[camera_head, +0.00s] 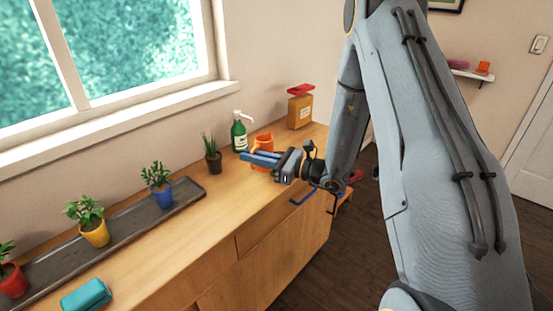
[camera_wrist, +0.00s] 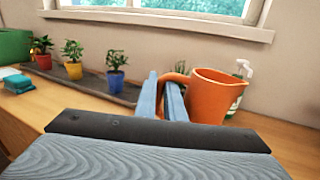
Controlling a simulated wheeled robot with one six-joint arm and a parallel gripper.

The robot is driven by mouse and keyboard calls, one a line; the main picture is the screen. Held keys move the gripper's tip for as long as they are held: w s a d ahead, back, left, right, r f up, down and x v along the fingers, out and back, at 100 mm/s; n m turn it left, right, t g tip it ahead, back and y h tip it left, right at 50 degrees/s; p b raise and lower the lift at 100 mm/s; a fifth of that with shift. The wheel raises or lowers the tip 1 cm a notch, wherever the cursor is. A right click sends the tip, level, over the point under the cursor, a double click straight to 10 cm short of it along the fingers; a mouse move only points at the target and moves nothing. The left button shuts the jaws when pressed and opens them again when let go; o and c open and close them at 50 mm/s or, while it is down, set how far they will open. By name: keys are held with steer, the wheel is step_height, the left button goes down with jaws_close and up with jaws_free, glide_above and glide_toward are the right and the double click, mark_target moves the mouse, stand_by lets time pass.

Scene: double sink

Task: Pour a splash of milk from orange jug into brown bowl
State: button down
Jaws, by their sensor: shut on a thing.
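The orange jug (camera_head: 263,141) is at the far end of the wooden counter and looks about upright. It also shows in the wrist view (camera_wrist: 213,98), right of my fingers, with its handle on its left side. My gripper (camera_head: 261,159) has blue fingers and is shut on the jug's handle, seen between the fingertips in the wrist view (camera_wrist: 164,90). I cannot tell whether the jug's base touches the counter. The milk inside is not visible. I see no brown bowl in either view.
A green pump bottle (camera_head: 239,135) stands close behind the jug. An orange-brown box with a red top (camera_head: 300,108) is farther back. Several potted plants line a dark tray (camera_head: 125,216) by the window. A teal packet (camera_head: 86,296) lies on the near counter (camera_head: 165,250), otherwise clear there.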

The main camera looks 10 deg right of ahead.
mark_target(257, 147)
steer(key=shift+w+d+r+m, duration=0.2)
steer(key=shift+w+d, duration=0.1)
steer(key=shift+d, duration=0.1)
steer(key=shift+w+d+r+m, duration=0.15)
steer(key=shift+w+d+m, duration=0.1)
steer(key=shift+d, duration=0.1)
steer(key=shift+w+d+r+m+t+p, duration=0.1)
steer(key=shift+d+r+m+t+p, duration=0.05)
steer(key=shift+r+m+t+p, duration=0.15)
steer(key=shift+r+m+p, duration=0.75)
steer(key=shift+m+p, duration=0.05)
steer(key=shift+m, duration=0.25)
steer(key=shift+f+m, duration=0.15)
steer(key=shift+m, duration=0.35)
steer(key=shift+w+f+m+t+y+b, duration=0.1)
steer(key=shift+f+m+t+y+b, duration=0.2)
steer(key=shift+f+m+b, duration=0.75)
steer(key=shift+f+n, duration=0.25)
steer(key=shift+f, duration=0.2)
steer(key=shift+w+d+m, duration=0.15)
steer(key=shift+d+m, duration=0.05)
steer(key=shift+m, duration=0.4)
steer(key=shift+w+d+m, duration=0.15)
steer(key=shift+m, duration=0.45)
steer(key=shift+w+d+r+m+t, duration=0.15)
steer(key=shift+m+t, duration=0.1)
steer(key=shift+m, duration=0.25)
steer(key=shift+w+d+r+m+t, duration=0.15)
steer(key=shift+m+t, duration=0.1)
steer(key=shift+m, duration=0.25)
